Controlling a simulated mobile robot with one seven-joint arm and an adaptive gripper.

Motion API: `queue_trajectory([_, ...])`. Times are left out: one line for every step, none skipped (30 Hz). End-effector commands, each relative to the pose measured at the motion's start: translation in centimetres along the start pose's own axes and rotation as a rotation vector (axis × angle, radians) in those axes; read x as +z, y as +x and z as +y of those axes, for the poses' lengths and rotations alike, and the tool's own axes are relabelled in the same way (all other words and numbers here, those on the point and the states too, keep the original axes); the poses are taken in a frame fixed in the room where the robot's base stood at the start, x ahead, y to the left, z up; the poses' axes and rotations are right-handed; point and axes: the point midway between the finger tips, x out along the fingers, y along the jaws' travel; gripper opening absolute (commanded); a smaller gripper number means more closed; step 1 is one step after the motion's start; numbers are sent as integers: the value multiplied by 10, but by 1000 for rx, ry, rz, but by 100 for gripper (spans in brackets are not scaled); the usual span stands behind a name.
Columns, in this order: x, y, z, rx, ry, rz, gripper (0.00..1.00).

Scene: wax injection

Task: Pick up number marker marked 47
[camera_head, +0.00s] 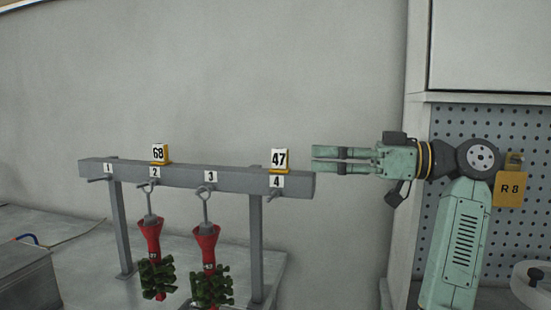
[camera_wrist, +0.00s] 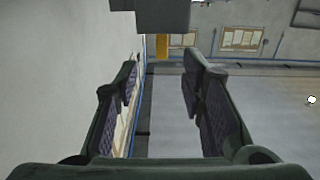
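The number marker 47 (camera_head: 279,158), a white plate with black digits on a yellow base, stands on top of the grey bar (camera_head: 232,179) above position 4. My gripper (camera_head: 319,159) is just to its right at about the same height, fingers pointing left at it. A small gap shows between the marker and the fingertips in the head view; depth is hard to judge. In the wrist view the fingers of my gripper (camera_wrist: 160,82) are apart with nothing between them. A yellow patch (camera_wrist: 163,47) shows beyond them; I cannot tell whether it is the marker.
A second marker, 68 (camera_head: 159,154), stands on the bar above position 2. Red funnels with green clusters (camera_head: 150,240) (camera_head: 207,245) hang from hooks at 2 and 3. A pegboard cabinet with a yellow R8 tag (camera_head: 511,188) is at right. The wall behind is bare.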

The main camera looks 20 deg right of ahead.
Motion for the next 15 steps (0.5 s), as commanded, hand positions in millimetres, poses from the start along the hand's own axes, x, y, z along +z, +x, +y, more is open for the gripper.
queue_trajectory([0, 10, 0, -3, 1, -2, 37])
queue_trajectory([-1, 15, 0, -3, 1, -1, 37])
queue_trajectory([-1, 21, 0, -2, 1, -2, 37])
queue_trajectory([-1, 25, 0, -2, 1, -2, 37])
queue_trajectory([-1, 28, 0, -1, 1, -1, 37])
queue_trajectory([-1, 32, 0, -1, 2, -1, 37])
queue_trajectory([0, 34, 0, -1, 2, -1, 37])
queue_trajectory([0, 36, 0, -1, 1, 0, 37])
queue_trajectory([-1, 38, 0, -1, 1, 0, 37])
queue_trajectory([-2, 40, 0, -1, 1, -1, 37])
queue_trajectory([-3, 43, 0, -1, 1, -1, 37])
queue_trajectory([-5, 48, 0, -1, 1, -2, 37])
queue_trajectory([-7, 52, 0, -1, 1, -2, 37])
queue_trajectory([-8, 57, -1, -1, 0, -3, 37])
queue_trajectory([-10, 63, -1, -1, 1, -2, 37])
